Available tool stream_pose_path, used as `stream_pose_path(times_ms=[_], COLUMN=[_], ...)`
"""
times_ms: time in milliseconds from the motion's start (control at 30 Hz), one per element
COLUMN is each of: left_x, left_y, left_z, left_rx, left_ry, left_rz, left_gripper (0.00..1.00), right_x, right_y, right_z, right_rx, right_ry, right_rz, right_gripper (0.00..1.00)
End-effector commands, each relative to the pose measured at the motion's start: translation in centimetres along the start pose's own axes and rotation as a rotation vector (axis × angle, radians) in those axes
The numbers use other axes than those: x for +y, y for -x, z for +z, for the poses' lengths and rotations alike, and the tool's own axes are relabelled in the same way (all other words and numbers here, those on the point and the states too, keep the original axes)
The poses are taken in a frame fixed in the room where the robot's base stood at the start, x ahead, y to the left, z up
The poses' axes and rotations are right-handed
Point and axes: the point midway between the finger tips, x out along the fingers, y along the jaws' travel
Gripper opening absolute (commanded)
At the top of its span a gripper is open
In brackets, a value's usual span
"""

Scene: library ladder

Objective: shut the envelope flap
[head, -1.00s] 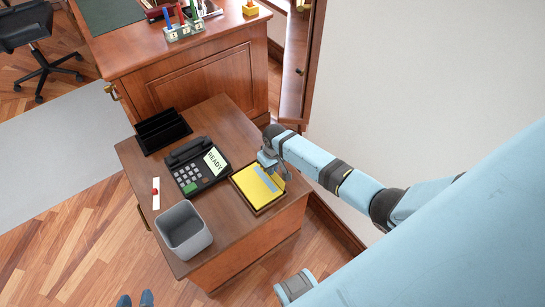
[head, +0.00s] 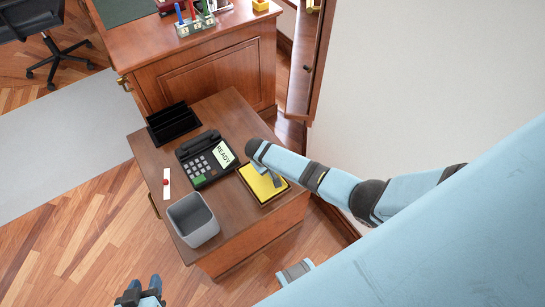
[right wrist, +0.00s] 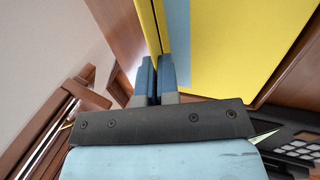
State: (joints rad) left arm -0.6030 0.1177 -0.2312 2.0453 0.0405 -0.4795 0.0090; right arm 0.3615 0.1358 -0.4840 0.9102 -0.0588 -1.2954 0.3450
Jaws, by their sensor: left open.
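I cannot tell clearly how the flap stands. My right gripper (head: 276,181) is over the envelope, partly hidden by its arm. My left gripper (head: 138,292) is open and empty, low at the left, away from the desk.
A black organizer (head: 172,123), a grey bin (head: 192,219) and a white strip with a red spot (head: 166,183) are also on the desk (head: 240,232). A white wall (head: 420,80) bounds the right.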

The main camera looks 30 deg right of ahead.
Motion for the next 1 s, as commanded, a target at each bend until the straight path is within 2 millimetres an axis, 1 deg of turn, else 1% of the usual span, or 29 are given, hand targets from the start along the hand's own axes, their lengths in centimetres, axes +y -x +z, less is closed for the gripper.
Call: stream_pose_path(times_ms=[233,267,300,367,667,767,833,967,1000], left_x=[-0.2,-0.2,-0.2,-0.2,0.1,0.3,0.4,0.5,0.4], left_y=[0.1,0.1,0.1,0.1,0.1,0.2,0.5,0.9,1.0], left_z=[0.0,0.0,0.0,0.0,-0.2,-0.5,-0.8,-1.4,-1.6], left_rx=[0.000,0.000,0.000,0.000,0.003,0.005,0.008,0.014,0.017], left_ry=[-0.011,-0.011,-0.011,-0.011,-0.002,0.003,0.003,-0.004,-0.006], left_rz=[0.000,0.001,0.001,0.001,0.003,0.003,0.002,0.001,0.000], left_gripper=[0.43,0.43,0.43,0.43,0.43,0.43,0.43,0.43,0.43], right_x=[0.0,0.0,0.0,0.0,0.0,0.0,0.1,0.1,0.1], right_y=[-0.1,-0.1,-0.1,0.0,0.1,1.0,2.1,4.9,5.9], right_z=[0.1,0.1,0.1,0.0,0.0,-0.1,0.0,0.0,0.0], right_rx=[-0.001,-0.001,-0.001,-0.001,0.000,0.002,0.002,0.002,0.002], right_ry=[0.000,0.000,0.000,0.000,0.000,0.000,0.000,0.001,0.001], right_rz=[-0.001,-0.001,-0.001,-0.001,-0.001,-0.002,-0.002,-0.003,-0.004], right_gripper=[0.00,0.07,0.16,0.28,0.28,0.28,0.28,0.28,0.28])
